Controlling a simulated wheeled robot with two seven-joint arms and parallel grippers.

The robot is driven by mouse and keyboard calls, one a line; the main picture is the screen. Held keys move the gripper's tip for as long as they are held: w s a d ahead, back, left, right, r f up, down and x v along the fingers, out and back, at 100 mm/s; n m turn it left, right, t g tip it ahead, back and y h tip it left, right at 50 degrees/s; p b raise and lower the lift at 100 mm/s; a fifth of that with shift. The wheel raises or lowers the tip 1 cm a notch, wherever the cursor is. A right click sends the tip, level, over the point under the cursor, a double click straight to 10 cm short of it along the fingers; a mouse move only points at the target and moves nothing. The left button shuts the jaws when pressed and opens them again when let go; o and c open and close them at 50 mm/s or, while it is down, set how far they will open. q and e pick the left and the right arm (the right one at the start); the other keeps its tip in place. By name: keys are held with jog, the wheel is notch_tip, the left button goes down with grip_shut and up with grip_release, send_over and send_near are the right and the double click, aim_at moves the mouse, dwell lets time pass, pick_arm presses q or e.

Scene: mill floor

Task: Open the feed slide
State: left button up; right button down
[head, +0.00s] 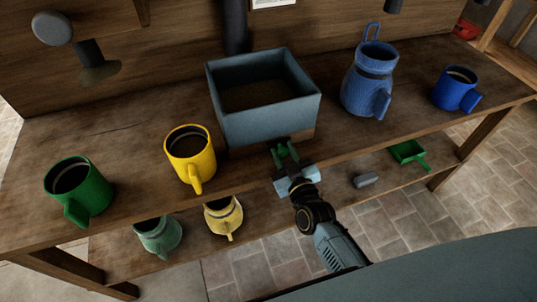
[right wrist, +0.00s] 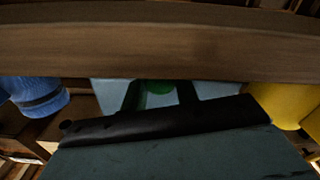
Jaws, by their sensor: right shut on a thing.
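A grey-blue open-topped bin (head: 265,118) stands on the wooden bench, with brownish feed in its bottom. My right gripper (head: 285,152) is at the low front of the bin, at the bench's front edge. I take this knob as the feed slide's handle. The slide's plate is mostly hidden, and I cannot tell how far it is drawn. My left gripper is not in view.
A yellow mug (head: 190,150) and a green mug (head: 78,188) stand left of the bin. A blue jug (head: 366,85) and a blue mug (head: 455,90) stand right. The lower shelf holds a green pitcher (head: 157,236), a yellow pitcher (head: 223,216) and a green scoop (head: 407,152).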

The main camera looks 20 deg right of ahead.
jog(key=shift+d, duration=1.2)
jog(key=c, duration=1.1)
grip_release()
jog(key=shift+o, duration=0.2)
jog(key=shift+s, duration=0.2)
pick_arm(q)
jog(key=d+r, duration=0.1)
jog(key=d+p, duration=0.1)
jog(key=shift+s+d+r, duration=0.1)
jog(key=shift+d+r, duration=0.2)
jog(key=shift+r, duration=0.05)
pick_arm(e)
jog(key=s, duration=1.3)
jog(key=shift+d, duration=0.25)
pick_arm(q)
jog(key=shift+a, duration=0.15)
